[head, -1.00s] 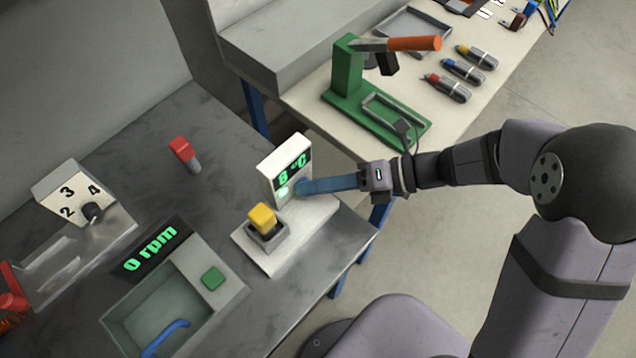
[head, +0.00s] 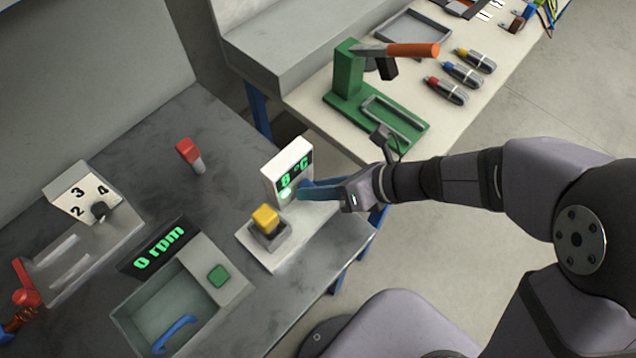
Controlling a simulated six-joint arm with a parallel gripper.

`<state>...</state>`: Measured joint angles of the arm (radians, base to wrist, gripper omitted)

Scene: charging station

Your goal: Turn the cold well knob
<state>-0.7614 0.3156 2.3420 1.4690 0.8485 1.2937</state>
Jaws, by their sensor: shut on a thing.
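The cold well is a white unit (head: 280,160) with an upright panel and a low base on the grey bench. Its panel display (head: 293,175) shows a green 8 °C, and a pale green light (head: 286,194) glows below it. A yellow-capped vial (head: 265,217) stands in the grey holder on its base. My gripper (head: 303,191) reaches in from the right with its blue fingers against the panel front, just right of the light. It is shut on the cold well knob, which the fingers hide.
A dial box (head: 80,192) is at the left, and an open basin with a 0 rpm display (head: 158,250) and a blue handle is in front. A green press (head: 348,85) stands on the pale bench behind my arm.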

